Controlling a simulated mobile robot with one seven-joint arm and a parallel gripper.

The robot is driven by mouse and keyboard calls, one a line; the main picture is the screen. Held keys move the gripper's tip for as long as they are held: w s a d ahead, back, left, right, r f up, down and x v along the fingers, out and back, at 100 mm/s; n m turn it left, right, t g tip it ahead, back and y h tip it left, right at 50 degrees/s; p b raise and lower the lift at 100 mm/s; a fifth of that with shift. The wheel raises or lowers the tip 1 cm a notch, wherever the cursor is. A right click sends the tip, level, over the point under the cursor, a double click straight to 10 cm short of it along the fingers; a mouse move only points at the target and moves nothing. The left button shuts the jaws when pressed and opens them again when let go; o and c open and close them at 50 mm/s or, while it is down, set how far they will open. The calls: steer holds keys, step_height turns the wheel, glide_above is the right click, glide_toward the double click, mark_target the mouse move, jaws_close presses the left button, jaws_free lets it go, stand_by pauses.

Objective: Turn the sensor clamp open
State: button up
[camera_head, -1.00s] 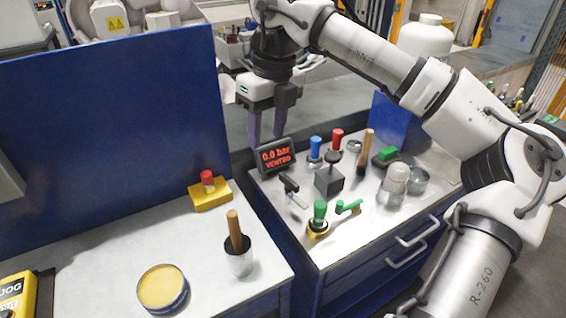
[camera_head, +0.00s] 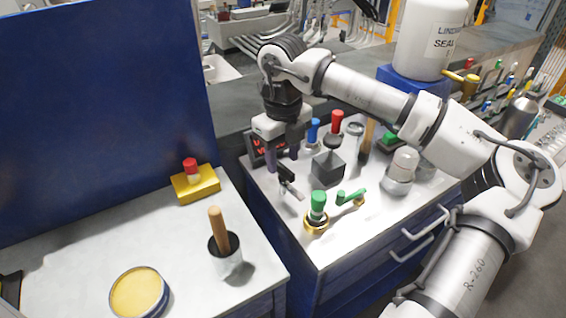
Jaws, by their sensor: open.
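A small black-handled lever on a silver base (camera_head: 290,187), which looks like the sensor clamp, lies on the front left of the right-hand cabinet top. My gripper (camera_head: 282,165) points down just above and behind the lever's black handle. Its two dark fingers are apart with nothing seen between them. Whether a finger touches the handle I cannot tell. The gripper partly covers a black display with red digits (camera_head: 256,149).
A dark block with a black knob (camera_head: 328,169) stands close right of the lever. Blue (camera_head: 313,131), red (camera_head: 337,121) and green (camera_head: 318,203) handles stand around it. A gap separates the left bench, with its yellow box (camera_head: 195,183).

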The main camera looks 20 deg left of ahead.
mark_target(283, 167)
steer(key=shift+f, duration=1.7)
jaws_close()
